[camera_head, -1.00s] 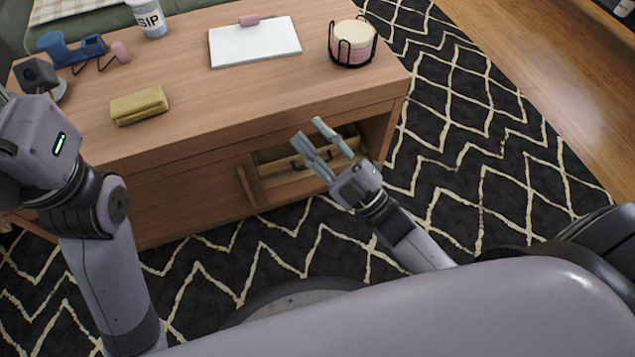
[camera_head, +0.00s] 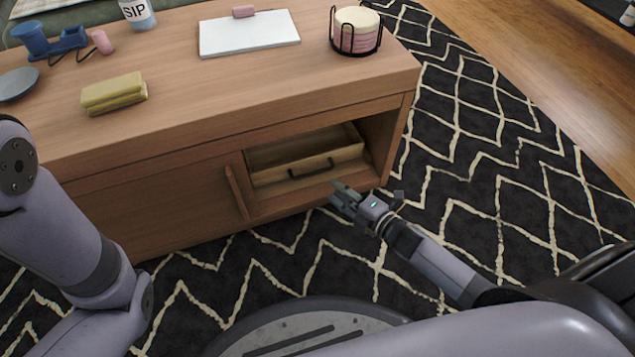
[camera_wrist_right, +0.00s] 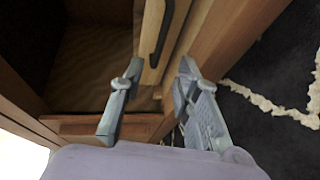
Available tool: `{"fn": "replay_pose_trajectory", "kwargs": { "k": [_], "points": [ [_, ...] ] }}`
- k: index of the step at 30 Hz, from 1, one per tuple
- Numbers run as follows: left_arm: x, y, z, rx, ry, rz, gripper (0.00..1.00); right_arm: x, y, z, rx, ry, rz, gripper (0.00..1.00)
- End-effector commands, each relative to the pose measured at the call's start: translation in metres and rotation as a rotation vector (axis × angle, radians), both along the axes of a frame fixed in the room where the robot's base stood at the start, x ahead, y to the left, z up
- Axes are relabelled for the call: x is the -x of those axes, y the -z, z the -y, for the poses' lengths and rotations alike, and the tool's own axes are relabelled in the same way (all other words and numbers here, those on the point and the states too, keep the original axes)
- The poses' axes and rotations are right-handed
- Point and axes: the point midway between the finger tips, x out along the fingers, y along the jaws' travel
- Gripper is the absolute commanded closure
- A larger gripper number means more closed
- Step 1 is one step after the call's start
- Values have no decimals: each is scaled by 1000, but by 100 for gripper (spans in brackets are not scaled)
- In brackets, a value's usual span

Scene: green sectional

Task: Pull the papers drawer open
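The papers drawer is a light wooden, open-topped drawer (camera_head: 275,172) in the cabinet's right opening. Its black bar handle (camera_head: 311,170) is on the front. My right gripper (camera_head: 342,194) is just right of and below the handle, near the opening's lower edge. In the right wrist view the handle (camera_wrist_right: 163,32) and drawer front (camera_wrist_right: 150,50) show ahead of my right gripper (camera_wrist_right: 158,75). Its two fingers are apart, with nothing gripped. The drawer's contents are not clear. My left arm is at the left of the head view; its gripper is out of view.
The cabinet top (camera_head: 220,85) holds a clipboard (camera_head: 250,34), a coaster holder (camera_head: 356,32), a yellow cloth-like block (camera_head: 113,92) and a cup (camera_head: 138,12). A vertical wooden door pull (camera_head: 236,192) stands left of the drawer. Patterned rug (camera_head: 480,180) lies clear to the right.

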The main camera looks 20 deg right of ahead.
Motion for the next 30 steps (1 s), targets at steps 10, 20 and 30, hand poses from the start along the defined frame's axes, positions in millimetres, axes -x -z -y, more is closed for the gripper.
{"fn": "replay_pose_trajectory", "kwargs": {
  "k": [10, 20, 30],
  "points": [
    [0, 43, 0, 0, 0, 0, 60, -61, 16, -28, -1, -1, 3, 70],
    [0, 50, 0, -1, 0, 0, 60, -77, 16, -36, -1, 0, 0, 70],
    [0, 49, 0, -1, 0, 0, 60, -77, 16, -36, -1, 0, 0, 81]
  ]
}}
